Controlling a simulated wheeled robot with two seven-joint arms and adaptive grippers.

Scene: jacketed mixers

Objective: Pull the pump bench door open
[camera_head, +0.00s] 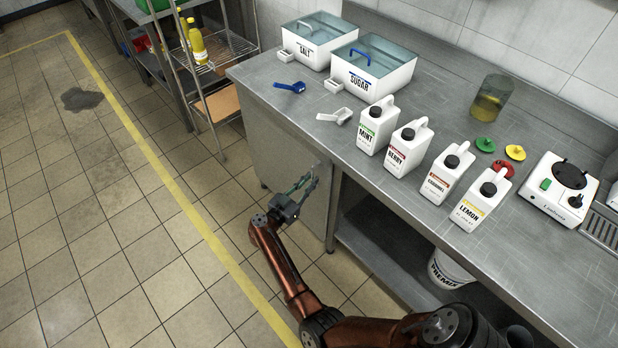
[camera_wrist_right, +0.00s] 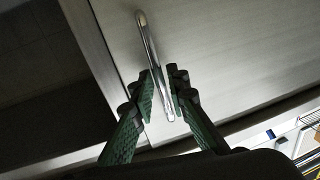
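The pump bench door (camera_head: 285,150) is a plain grey metal panel under the left end of the steel bench, and it looks closed. Its bright bar handle (camera_wrist_right: 146,42) shows in the right wrist view, near the door's edge. My right gripper (camera_head: 308,179) is in front of the door in the head view. The handle is mostly hidden by the fingers in the head view. My left gripper is not in view.
The bench top (camera_head: 300,108) holds salt and sugar bins, several labelled jugs (camera_head: 406,148) and a white mixer base (camera_head: 560,192). An open shelf with a white bucket (camera_head: 447,270) is right of the door.

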